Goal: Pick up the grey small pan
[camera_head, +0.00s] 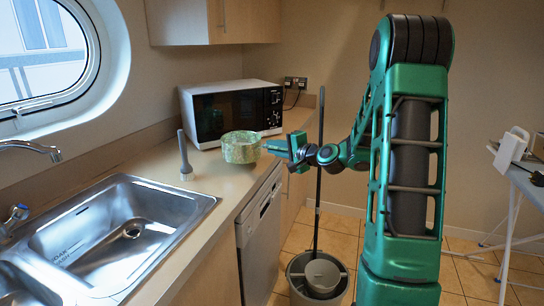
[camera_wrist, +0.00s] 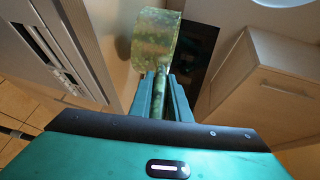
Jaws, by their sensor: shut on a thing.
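The small pan (camera_head: 240,147) looks mottled pale green rather than grey, and stands in front of the microwave at the counter's right edge. Its handle points right, toward my gripper (camera_head: 274,147). In the wrist view the pan (camera_wrist: 155,38) is beyond my fingertips, and its handle runs back between the fingers of my gripper (camera_wrist: 161,82). My gripper is shut on the handle. I cannot tell whether the pan's base touches the counter or is a little above it.
A white microwave (camera_head: 232,112) stands behind the pan. A grey upright tool (camera_head: 185,155) stands to its left, near the steel sink (camera_head: 125,232). A dishwasher (camera_head: 260,240) is below the counter. A bucket (camera_head: 320,275) with a tall pole stands on the floor. An ironing board (camera_head: 520,180) is far right.

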